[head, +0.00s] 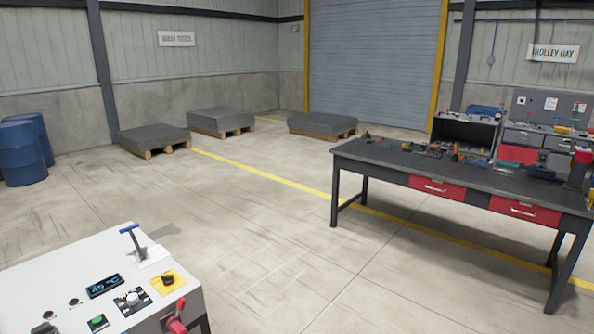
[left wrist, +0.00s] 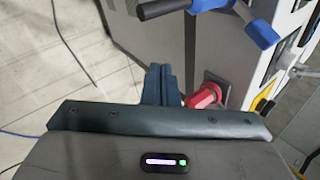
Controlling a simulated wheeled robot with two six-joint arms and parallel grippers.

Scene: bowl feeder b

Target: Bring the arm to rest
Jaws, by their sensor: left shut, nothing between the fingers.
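My left gripper (left wrist: 160,75) shows in the left wrist view, with its two dark fingers together and nothing between them. Beside it on the right is a red knob or plug (left wrist: 205,95) on the side of a light cabinet (left wrist: 195,50); I cannot tell whether they touch. A lever with a blue grip (left wrist: 255,32) stands above and to the right of the fingers. Neither gripper shows in the head view, and my right gripper is in neither view.
The white control panel (head: 60,285) at lower left in the head view carries a blue-topped lever (head: 130,230), a display, knobs and a red handle (head: 176,318). A workbench (head: 400,158) with tools stands at right. Pallets and blue barrels (head: 20,153) stand behind. Open floor lies between.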

